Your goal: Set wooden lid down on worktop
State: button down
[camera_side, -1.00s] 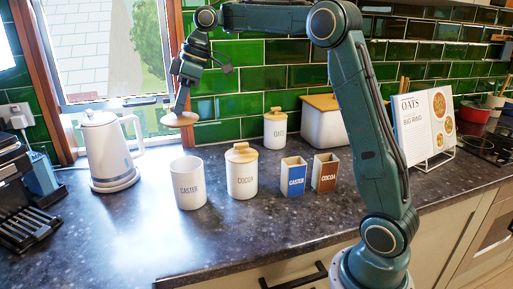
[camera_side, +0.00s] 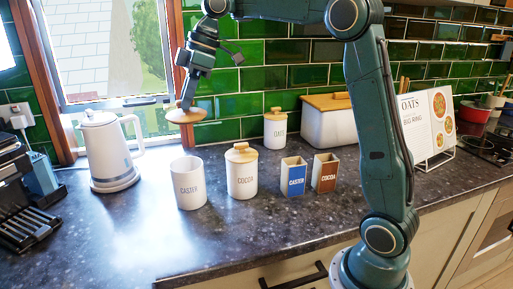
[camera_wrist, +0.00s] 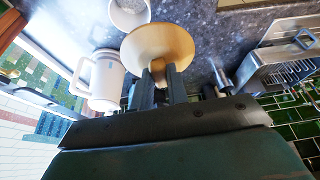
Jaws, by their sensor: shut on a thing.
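My gripper (camera_side: 186,104) is shut on the wooden lid (camera_side: 181,117) by its knob and holds it in the air above the back of the worktop (camera_side: 130,230). The lid is a pale round disc, and it also shows in the wrist view (camera_wrist: 160,45) between my fingertips (camera_wrist: 160,78). The white caster canister (camera_side: 189,187) stands open and lidless on the worktop, below and in front of the lid. The lid is well apart from the canister.
A white kettle (camera_side: 106,150) stands at left. The lidded cocoa canister (camera_side: 242,174), blue caster box (camera_side: 292,178), brown cocoa box (camera_side: 325,173) and oats canister (camera_side: 275,130) stand to the right. The front left worktop is clear.

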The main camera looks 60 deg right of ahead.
jog(key=s+a+n+g, duration=0.1)
jog(key=s+a+n, duration=0.15)
jog(key=s, duration=0.35)
jog(key=s+a+n, duration=0.1)
jog(key=s+a, duration=0.2)
jog(key=s, duration=0.2)
notch_tip(320, 180, down, 20)
jog(key=shift+f+y, duration=0.15)
jog(key=shift+y, duration=0.25)
jog(key=shift+f, duration=0.15)
jog(key=shift+f, duration=3.1)
jog(key=shift+f, duration=0.25)
jog(key=c, duration=1.3)
grip_release()
jog(key=shift+c, duration=0.4)
